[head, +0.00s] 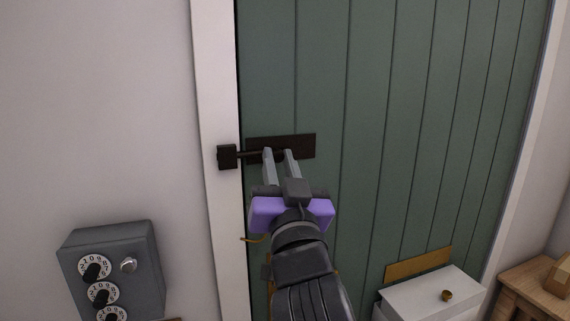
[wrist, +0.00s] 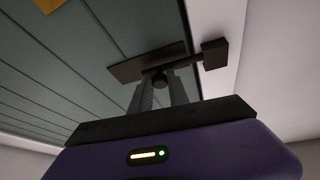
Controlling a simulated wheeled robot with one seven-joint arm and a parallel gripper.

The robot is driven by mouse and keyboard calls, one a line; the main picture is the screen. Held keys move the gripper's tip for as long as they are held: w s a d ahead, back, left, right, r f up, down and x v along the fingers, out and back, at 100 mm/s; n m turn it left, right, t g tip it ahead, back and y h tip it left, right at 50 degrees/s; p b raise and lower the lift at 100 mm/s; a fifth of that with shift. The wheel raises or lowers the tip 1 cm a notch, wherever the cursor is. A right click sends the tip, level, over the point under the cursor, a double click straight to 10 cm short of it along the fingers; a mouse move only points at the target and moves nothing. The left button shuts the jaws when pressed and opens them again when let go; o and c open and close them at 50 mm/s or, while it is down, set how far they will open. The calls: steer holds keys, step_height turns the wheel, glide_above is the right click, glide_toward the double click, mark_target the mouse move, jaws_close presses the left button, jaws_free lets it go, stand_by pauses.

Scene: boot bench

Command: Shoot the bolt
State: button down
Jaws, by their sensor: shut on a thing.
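A dark bolt (head: 308,144) is mounted on its plate on the green plank door (head: 330,75). Its rod spans the gap to a dark keeper block (head: 227,157) on the white door frame. My gripper (head: 279,152), with a purple body, is at the bolt, its two grey fingers shut on the bolt's knob (wrist: 160,80), which shows between them in the wrist view. The keeper also shows in the wrist view (wrist: 214,53). I cannot tell how far the rod's end is inside the keeper.
A grey box with numbered dials (head: 110,265) is on the wall at lower left. A white cabinet (head: 430,297) with a brass knob and a wooden piece of furniture (head: 530,285) stand at lower right. A brass plate (head: 418,264) is low on the door.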

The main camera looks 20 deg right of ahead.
steer(key=shift+a, duration=0.2)
steer(key=c, duration=1.3)
jaws_free()
steer(key=shift+a, duration=0.1)
steer(key=shift+o, duration=0.2)
steer(key=shift+s+f, duration=0.1)
steer(key=shift+s, duration=0.1)
steer(key=d+b+v, duration=0.1)
steer(key=b+v, duration=0.1)
steer(key=v, duration=0.5)
steer(key=shift+s+a, duration=0.2)
steer(key=shift+a, duration=0.25)
